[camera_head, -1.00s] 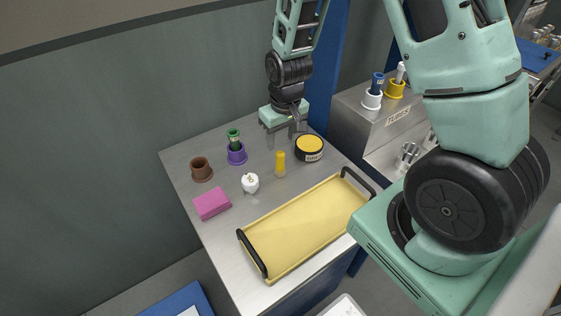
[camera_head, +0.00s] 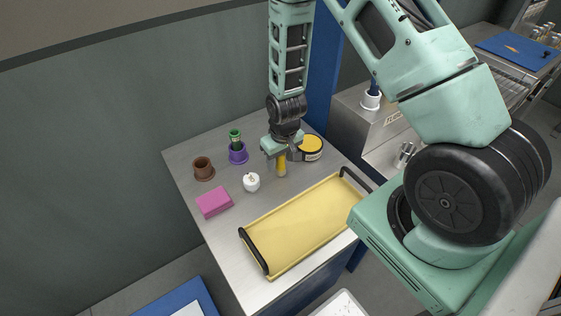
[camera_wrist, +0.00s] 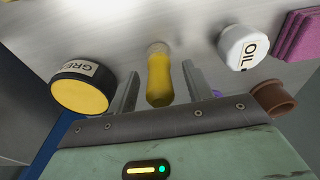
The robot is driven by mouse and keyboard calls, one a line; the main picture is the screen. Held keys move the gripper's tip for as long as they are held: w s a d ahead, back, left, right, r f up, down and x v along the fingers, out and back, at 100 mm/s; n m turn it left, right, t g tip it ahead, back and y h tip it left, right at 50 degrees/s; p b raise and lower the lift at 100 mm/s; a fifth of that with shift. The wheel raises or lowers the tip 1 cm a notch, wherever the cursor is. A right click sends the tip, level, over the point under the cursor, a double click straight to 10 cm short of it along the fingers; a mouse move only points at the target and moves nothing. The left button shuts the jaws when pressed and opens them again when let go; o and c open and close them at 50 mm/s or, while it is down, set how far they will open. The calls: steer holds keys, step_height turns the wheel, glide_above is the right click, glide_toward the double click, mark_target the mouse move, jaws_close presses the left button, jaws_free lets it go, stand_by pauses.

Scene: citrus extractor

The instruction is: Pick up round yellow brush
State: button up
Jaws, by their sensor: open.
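The round yellow brush (camera_head: 281,171) stands upright on the steel table, a slim yellow cylinder; its upper part is partly hidden by my gripper in the head view. My gripper (camera_head: 282,158) is directly above and around its upper part, open. In the wrist view the brush (camera_wrist: 158,80) lies between the two spread fingers of my gripper (camera_wrist: 160,70), with a visible gap on each side. Neither finger appears to touch it.
A black jar with a yellow top (camera_head: 311,147) stands close to the gripper's right. A yellow tray (camera_head: 305,225) lies in front.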

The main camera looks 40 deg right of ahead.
steer(key=c, duration=1.1)
steer(key=shift+r, duration=0.1)
step_height(320, 180, up, 10)
steer(key=shift+f+b, duration=0.1)
steer(key=shift+b, duration=0.9)
